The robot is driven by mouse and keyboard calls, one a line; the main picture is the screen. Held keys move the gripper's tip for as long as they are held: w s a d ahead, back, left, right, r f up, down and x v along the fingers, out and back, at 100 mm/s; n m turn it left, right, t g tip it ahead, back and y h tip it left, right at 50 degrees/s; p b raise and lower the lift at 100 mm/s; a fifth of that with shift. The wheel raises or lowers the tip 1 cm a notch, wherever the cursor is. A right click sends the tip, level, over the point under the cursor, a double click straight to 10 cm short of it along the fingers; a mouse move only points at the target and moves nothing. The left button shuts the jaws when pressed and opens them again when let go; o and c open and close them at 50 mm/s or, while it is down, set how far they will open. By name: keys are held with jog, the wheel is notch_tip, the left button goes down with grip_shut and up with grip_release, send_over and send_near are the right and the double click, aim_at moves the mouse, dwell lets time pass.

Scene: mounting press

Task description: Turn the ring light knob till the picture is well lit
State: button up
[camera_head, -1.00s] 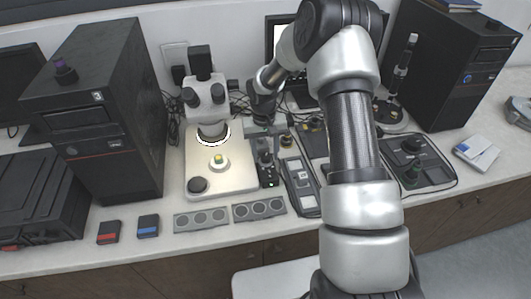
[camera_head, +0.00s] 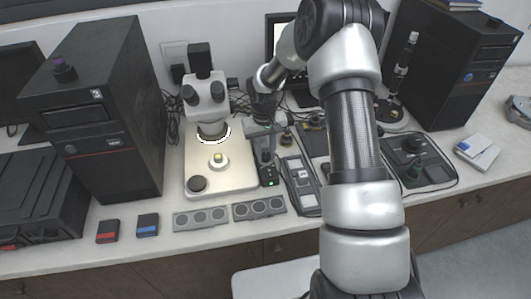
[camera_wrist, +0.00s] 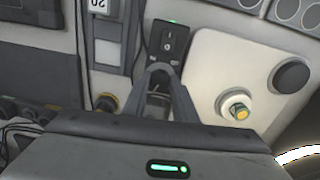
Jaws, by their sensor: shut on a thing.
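The ring light (camera_head: 212,139) glows white under the head of the microscope (camera_head: 205,95). Its black control box (camera_head: 268,174) stands right of the microscope base, with a green lamp lit at the front. In the wrist view the box (camera_wrist: 168,42) shows a rocker switch and the green lamp. My gripper (camera_head: 263,150) is over the rear part of the box. In the wrist view my gripper (camera_wrist: 160,72) is shut on the knob, which its fingers mostly hide. The monitor (camera_head: 281,38) is largely behind my arm; a pale strip of screen shows.
A round yellow-topped sample (camera_head: 218,160) sits on the microscope's pale base (camera_head: 230,183). A grey long device (camera_head: 300,180) lies close right of the box. Trays with round wells (camera_head: 201,219) lie in front. A dark computer tower (camera_head: 110,110) stands at left.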

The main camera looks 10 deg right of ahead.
aim_at(266, 156)
jog(key=n+b, duration=0.1)
jog(key=n, duration=0.9)
jog(key=shift+d, duration=0.1)
dwell(0.4)
jog(key=o, duration=1)
jog(key=shift+o, duration=0.2)
notch_tip(266, 156, up, 18)
jog(key=shift+s+f, duration=0.2)
jog(key=shift+f, duration=0.05)
dwell(0.6)
